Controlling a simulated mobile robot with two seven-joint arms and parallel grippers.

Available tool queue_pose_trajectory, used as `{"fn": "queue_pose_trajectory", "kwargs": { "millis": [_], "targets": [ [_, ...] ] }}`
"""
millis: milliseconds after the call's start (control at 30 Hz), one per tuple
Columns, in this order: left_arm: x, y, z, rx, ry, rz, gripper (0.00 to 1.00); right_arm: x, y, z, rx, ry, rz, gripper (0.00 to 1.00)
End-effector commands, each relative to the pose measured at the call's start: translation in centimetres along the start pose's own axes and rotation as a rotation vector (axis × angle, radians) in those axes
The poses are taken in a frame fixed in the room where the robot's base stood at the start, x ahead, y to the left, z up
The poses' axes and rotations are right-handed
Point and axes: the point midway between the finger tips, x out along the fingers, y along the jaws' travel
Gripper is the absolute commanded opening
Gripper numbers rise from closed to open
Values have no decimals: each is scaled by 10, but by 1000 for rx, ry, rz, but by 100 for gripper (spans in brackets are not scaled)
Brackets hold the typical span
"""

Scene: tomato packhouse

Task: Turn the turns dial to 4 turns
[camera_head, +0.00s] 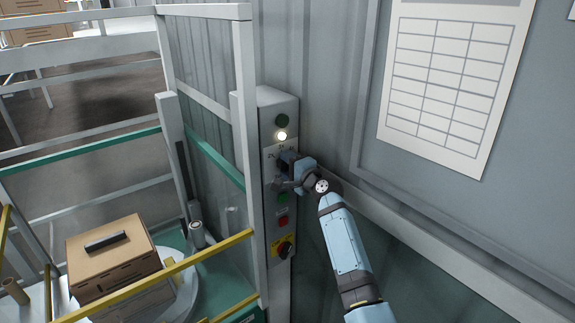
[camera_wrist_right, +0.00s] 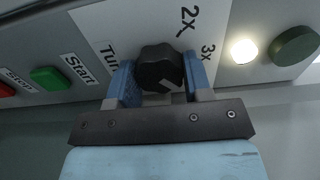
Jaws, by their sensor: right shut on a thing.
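The turns dial is a black ridged knob (camera_wrist_right: 158,66) on the grey control panel (camera_head: 280,100). In the right wrist view the labels "2x" and "3x" and part of a word starting "Tur" stand around it. My right gripper (camera_wrist_right: 160,76) is shut on the dial, one blue finger on each side. A pale mark shows on the knob's near side, but I cannot tell which number it points to. In the head view the right gripper (camera_head: 290,173) hides most of the dial. My left gripper is not in view.
A lit white lamp (camera_head: 282,135) and a dark green one (camera_head: 282,120) sit above the dial. Green Start (camera_head: 283,198) and red Stop (camera_head: 283,221) buttons and a rotary switch (camera_head: 285,249) sit below. A guard frame (camera_head: 245,110) stands close left; a carton (camera_head: 112,257) lies beyond.

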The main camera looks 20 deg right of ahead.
Motion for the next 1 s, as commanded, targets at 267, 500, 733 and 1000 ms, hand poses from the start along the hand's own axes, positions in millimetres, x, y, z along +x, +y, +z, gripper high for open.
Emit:
{"fn": "queue_pose_trajectory", "kwargs": {
  "millis": [267,500,733,1000],
  "targets": [
    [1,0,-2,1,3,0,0,0,1,0,3,0,0,48],
    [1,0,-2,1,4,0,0,0,0,0,2,0,0,71],
    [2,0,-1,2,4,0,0,-6,1,0,1,0,0,71],
    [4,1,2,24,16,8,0,-57,4,0,0,1,-1,71]
  ]
}}
